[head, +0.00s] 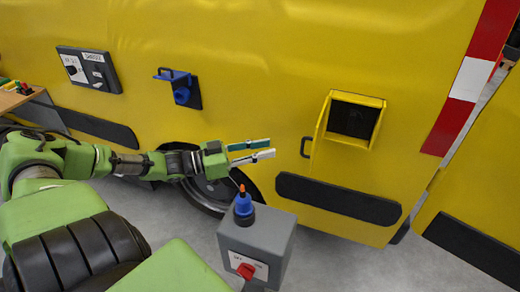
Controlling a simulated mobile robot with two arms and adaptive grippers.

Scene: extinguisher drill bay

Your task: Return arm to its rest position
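My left arm reaches in from the left side of the head view. My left gripper (270,148) points right, in front of the yellow vehicle side (260,60). Its two fingers, one teal and one pale grey, are parted with nothing visible between them. The gripper is above and behind the grey box (257,240) and touches nothing that I can see. My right gripper is not in view.
A blue piece with an orange tip (243,207) stands on the grey box, which has a red knob (245,271). The vehicle carries a switch panel (89,69), a blue bracket (181,88) and an open yellow-framed compartment (323,122). Grey floor shows at right.

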